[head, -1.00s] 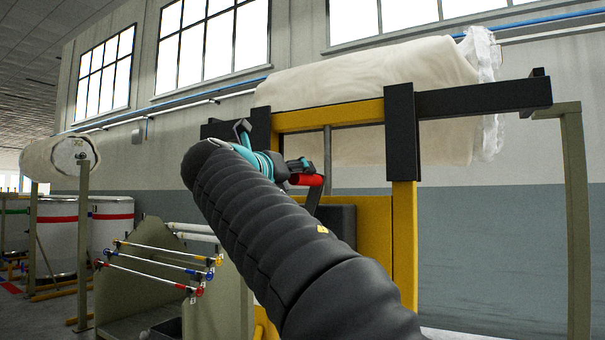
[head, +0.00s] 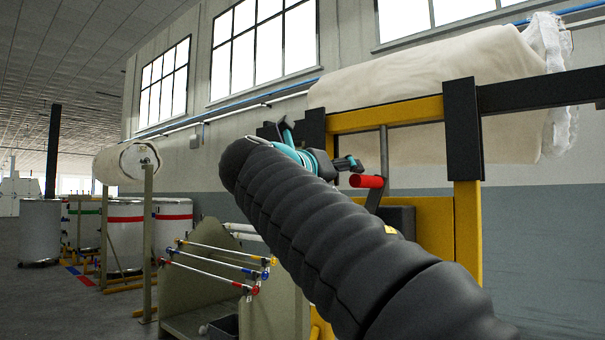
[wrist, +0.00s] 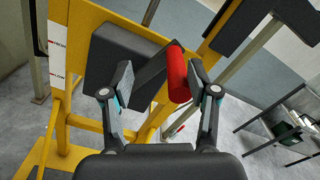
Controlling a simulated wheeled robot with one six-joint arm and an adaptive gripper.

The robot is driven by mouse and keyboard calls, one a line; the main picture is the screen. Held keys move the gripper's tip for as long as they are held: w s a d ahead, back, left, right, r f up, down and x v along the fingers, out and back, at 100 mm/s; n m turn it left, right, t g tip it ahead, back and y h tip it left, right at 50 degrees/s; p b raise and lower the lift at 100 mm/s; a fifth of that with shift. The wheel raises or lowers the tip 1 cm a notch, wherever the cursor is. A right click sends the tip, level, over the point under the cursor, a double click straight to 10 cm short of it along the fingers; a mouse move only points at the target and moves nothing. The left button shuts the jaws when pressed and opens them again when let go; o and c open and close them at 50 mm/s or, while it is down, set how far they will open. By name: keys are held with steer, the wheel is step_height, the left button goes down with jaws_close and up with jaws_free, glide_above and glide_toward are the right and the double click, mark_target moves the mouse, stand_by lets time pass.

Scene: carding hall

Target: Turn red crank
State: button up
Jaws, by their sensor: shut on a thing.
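The red crank has a red cylindrical grip (head: 367,181) on a dark arm, in front of a yellow frame in the head view. In the wrist view the red grip (wrist: 177,75) stands upright and slightly tilted between my two fingers, closer to the right finger. In the head view my gripper (head: 347,163) shows just above and left of the red grip, partly hidden by my arm.
The yellow frame (head: 466,230) with dark posts carries the crank. A large pale fibre roll (head: 430,70) lies behind it. A rack with coloured-ended rods (head: 215,265) stands at left. White drums (head: 125,230) stand farther back, with open floor at far left.

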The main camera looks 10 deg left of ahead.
steer(key=v, duration=1.1)
steer(key=shift+s+a, duration=0.2)
steer(key=shift+a, duration=0.05)
stand_by(0.7)
steer(key=shift+f, duration=0.1)
steer(key=v, duration=1.2)
